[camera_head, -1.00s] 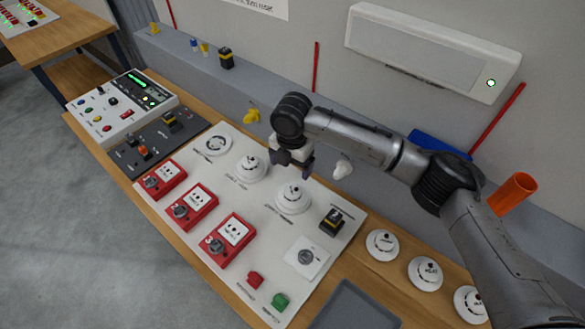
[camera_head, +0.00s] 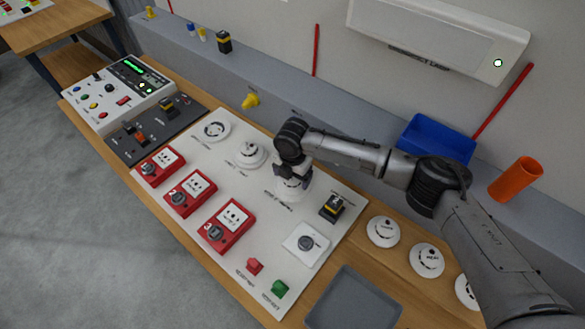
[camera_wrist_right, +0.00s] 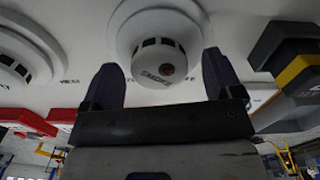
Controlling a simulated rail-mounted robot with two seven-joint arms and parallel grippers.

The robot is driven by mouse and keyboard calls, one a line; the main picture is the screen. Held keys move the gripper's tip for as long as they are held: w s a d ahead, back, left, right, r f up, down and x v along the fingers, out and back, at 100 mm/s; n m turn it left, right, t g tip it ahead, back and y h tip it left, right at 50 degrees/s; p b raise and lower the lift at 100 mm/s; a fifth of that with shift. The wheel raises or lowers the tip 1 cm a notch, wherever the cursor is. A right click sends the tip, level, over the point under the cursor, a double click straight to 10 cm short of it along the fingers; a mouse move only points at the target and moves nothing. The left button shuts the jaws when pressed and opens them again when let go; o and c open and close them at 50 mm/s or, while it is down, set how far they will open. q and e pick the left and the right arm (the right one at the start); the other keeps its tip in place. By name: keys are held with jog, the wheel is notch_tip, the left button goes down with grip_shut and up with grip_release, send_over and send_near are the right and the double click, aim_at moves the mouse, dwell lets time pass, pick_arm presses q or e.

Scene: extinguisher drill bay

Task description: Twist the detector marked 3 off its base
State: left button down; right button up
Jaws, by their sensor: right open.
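The third white round detector (camera_head: 293,188) in the row on the white board sits on its base, partly hidden by my right gripper (camera_head: 290,172). The number on its label is too small to read. In the right wrist view the detector (camera_wrist_right: 165,45) has "SMOKE" on its cap. The open fingers of my right gripper (camera_wrist_right: 162,80) stand to its left and right; I cannot tell whether they touch it. My left gripper is not in view.
Red call points (camera_head: 229,225) line the board's front. A black-yellow block (camera_head: 334,207) stands right of the detector. Spare detectors (camera_head: 383,231) and a grey tray (camera_head: 354,300) lie at the right. A blue bin (camera_head: 437,138) and an orange tube (camera_head: 515,180) stand behind.

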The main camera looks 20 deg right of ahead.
jog(key=shift+f, duration=0.4)
jog(key=c, duration=1)
jog(key=shift+c, duration=0.2)
